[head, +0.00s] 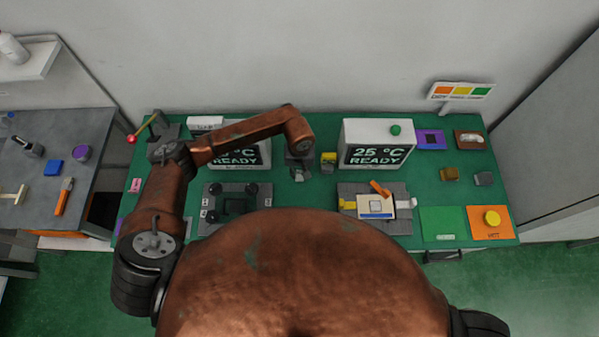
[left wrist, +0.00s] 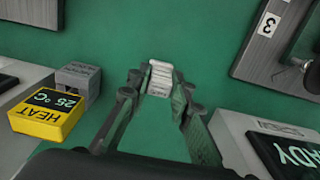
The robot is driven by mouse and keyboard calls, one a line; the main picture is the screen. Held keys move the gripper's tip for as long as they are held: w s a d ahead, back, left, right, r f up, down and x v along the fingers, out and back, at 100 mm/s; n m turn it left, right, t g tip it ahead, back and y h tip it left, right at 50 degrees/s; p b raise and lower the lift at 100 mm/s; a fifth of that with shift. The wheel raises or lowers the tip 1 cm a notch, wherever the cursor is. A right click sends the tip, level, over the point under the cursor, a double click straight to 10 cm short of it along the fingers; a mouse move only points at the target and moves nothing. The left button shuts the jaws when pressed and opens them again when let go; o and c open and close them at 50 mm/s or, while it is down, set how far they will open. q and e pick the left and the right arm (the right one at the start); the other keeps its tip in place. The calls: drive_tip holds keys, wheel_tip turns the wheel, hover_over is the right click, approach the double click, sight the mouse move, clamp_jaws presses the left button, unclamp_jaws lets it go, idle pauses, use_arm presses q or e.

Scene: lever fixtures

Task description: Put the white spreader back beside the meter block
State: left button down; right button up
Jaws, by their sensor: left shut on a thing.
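My left gripper (left wrist: 158,100) is shut on the white spreader (left wrist: 160,77), a small pale ridged piece between its fingertips, over the green mat. In the head view my left gripper (head: 298,172) is between the two READY boxes, and the spreader is too small there to make out clearly. The yellow-topped block (left wrist: 48,113), reading HEAT 25 °C, looks like the meter block. It is left of the gripper in the left wrist view and just right of it in the head view (head: 328,162). The spreader is apart from it. My right gripper is not in view.
A small grey labelled block (left wrist: 78,80) stands beside the yellow one. Two READY boxes (head: 377,143) flank the gripper. A black lever fixture (head: 235,205) and a fixture with an orange lever (head: 380,188) lie nearer me. Green mat (head: 318,195) is bare between them.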

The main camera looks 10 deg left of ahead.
sight(299, 173)
use_arm(q)
drive_tip(key=shift+f, duration=0.15)
drive_tip(key=c, duration=1.7)
unclamp_jaws()
drive_tip(key=shift+c, duration=0.2)
wheel_tip(299, 173, up, 12)
drive_tip(key=b, duration=0.1)
drive_tip(key=shift+r, duration=0.2)
